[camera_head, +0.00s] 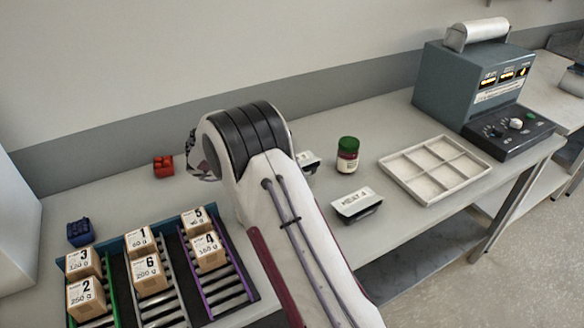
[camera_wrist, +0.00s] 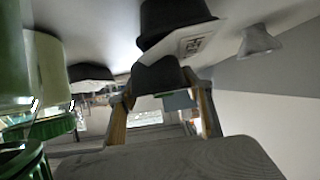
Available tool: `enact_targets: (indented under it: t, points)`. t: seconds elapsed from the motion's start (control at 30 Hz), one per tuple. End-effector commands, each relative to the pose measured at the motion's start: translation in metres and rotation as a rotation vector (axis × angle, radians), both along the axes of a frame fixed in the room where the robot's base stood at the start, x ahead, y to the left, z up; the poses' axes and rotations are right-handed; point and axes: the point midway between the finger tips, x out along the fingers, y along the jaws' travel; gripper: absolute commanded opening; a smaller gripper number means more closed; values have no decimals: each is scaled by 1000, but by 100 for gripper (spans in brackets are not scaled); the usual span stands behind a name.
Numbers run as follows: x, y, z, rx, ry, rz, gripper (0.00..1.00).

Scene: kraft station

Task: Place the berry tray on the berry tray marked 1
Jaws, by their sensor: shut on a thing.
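In the wrist view my gripper (camera_wrist: 161,92) has its two fingers on either side of a dark thing (camera_wrist: 157,74) at their tips. I cannot tell for sure what this thing is. Just above it is a black tray with a white label (camera_wrist: 193,43), its lettering too small to read for certain. In the head view my arm hides the gripper and whatever it holds. A white-labelled tray (camera_head: 309,161) shows partly behind my arm. No tray that I can read as a berry tray or as marked 1 shows.
A tray labelled MEAT 4 (camera_head: 357,205), a green-lidded jar (camera_head: 347,156) and a divided white tray (camera_head: 436,170) lie right of my arm. Red (camera_head: 163,166) and blue (camera_head: 80,233) items and numbered boxes (camera_head: 149,273) on roller lanes are left. A grey machine (camera_head: 470,85) stands back right.

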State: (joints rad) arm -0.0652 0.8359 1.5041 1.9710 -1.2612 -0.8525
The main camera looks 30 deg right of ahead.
Motion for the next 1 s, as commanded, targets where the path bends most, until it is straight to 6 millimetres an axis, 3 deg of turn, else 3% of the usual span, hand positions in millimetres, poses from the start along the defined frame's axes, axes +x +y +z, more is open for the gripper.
enact_targets:
  t: [0.43, 0.47, 0.5, 1.0]
  points:
    - [0, 0, -3, 0, 0, 0, 25]
    - [0, 0, -3, 0, 0, 0, 57]
    - [0, 0, -3, 0, 0, 0, 66]
    - [0, 1, 1, 0, 0, 1, 66]
